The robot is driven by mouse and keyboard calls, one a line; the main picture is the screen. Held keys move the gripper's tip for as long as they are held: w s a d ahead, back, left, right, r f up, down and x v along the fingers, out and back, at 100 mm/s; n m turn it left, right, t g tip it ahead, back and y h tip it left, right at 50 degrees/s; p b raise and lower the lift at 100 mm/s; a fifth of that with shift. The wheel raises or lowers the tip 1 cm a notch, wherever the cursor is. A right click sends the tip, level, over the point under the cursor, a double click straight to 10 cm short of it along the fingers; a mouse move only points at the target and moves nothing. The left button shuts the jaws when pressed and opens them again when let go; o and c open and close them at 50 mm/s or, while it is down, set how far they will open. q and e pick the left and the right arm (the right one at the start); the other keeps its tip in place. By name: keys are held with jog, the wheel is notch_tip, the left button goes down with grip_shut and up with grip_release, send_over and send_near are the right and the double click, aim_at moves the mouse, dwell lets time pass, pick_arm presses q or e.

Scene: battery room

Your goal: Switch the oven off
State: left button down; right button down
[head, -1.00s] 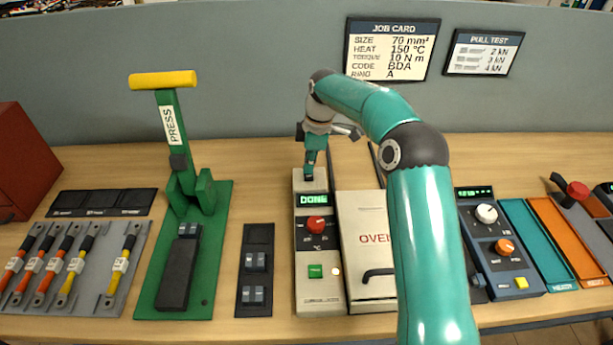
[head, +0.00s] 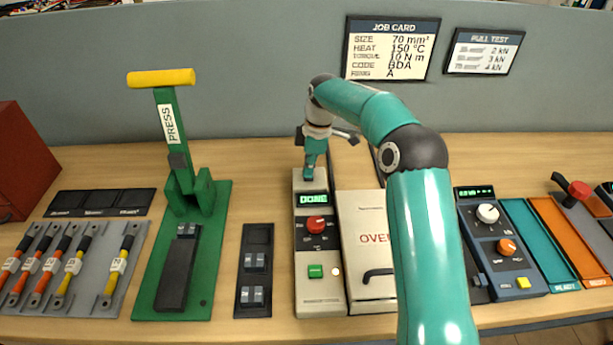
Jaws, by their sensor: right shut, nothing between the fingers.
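The oven's control panel (head: 319,288) is a beige upright strip in the middle of the bench. Its green display (head: 313,199) reads DONE. Below it are a red knob (head: 316,224) and a green button (head: 315,271). The oven's beige lid (head: 362,215), marked OVEN, lies to the right of the panel, partly hidden by my right arm. My right gripper (head: 309,176) is shut and empty, pointing down at the panel's far end, above the display. It hides what is there, and I cannot tell whether it touches. My left gripper is out of view.
A green press (head: 215,250) with a yellow handle stands to the left. A black die holder (head: 256,235) lies between press and oven. A blue tester (head: 507,262) and teal and orange trays (head: 554,240) are to the right. A job card (head: 391,50) hangs behind.

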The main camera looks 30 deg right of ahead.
jog(key=shift+f, duration=0.2)
jog(key=shift+r, duration=0.15)
notch_tip(320, 180, up, 7)
jog(key=p, duration=0.6)
dwell(0.6)
